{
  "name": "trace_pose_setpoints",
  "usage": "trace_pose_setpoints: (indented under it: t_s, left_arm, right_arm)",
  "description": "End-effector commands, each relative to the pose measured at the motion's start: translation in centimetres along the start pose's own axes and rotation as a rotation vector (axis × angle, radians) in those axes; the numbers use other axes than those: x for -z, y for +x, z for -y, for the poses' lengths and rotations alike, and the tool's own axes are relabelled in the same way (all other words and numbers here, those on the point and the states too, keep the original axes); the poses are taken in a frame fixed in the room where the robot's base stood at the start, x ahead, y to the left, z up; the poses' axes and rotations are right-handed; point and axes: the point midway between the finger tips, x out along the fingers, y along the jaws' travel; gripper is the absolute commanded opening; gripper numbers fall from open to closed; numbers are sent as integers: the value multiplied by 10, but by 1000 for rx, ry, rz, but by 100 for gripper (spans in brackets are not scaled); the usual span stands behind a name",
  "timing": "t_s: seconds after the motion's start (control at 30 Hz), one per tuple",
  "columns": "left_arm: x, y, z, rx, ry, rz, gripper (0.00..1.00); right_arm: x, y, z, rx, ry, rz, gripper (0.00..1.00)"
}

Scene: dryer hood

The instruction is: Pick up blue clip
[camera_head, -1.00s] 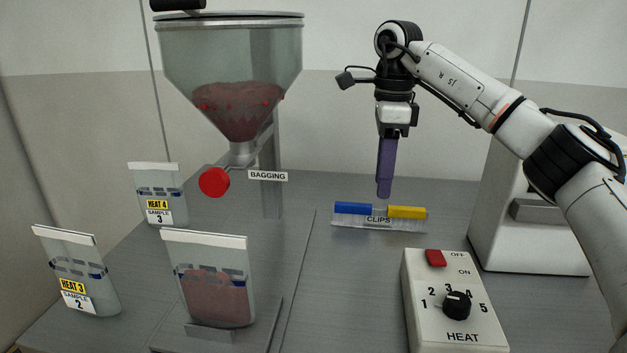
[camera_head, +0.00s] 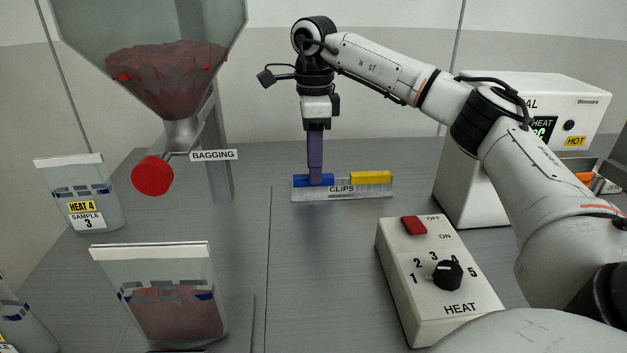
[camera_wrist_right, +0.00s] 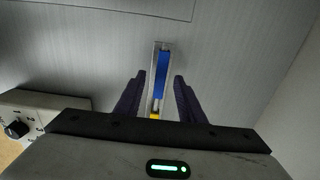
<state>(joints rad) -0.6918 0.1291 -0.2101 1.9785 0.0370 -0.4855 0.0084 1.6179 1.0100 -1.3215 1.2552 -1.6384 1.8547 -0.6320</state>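The blue clip (camera_head: 300,181) lies in the left part of the clear holder labelled CLIPS (camera_head: 335,196). It also shows in the right wrist view (camera_wrist_right: 162,75), lengthwise between the finger lines. My right gripper (camera_head: 315,180) points straight down, with its purple fingertips at the blue clip in the head view. In the right wrist view its two fingers (camera_wrist_right: 160,92) stand apart on either side of the holder, with gaps to the clip. The gripper is open and empty. My left gripper is not in view.
A yellow clip (camera_head: 370,177) sits in the same holder, right of the blue one. The HEAT control box (camera_head: 430,300) stands in front, a white sealer machine (camera_head: 462,150) to the right. Filled bags (camera_head: 160,300) and the hopper's red knob (camera_head: 152,176) are at left.

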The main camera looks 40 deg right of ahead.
Motion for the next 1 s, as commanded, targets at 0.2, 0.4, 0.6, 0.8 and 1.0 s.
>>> trace_pose_setpoints:
  t_s: [0.2,0.4,0.6,0.8,1.0]
  left_arm:
    - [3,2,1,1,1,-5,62]
    - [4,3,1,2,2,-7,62]
    - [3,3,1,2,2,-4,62]
    - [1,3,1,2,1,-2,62]
    - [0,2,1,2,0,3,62]
  right_arm:
    - [-1,19,0,1,0,1,36]
    - [-1,19,0,1,0,1,36]
    - [-1,18,0,1,0,1,2]
    - [-1,18,0,1,0,1,0]
    - [-1,9,1,3,0,4,0]
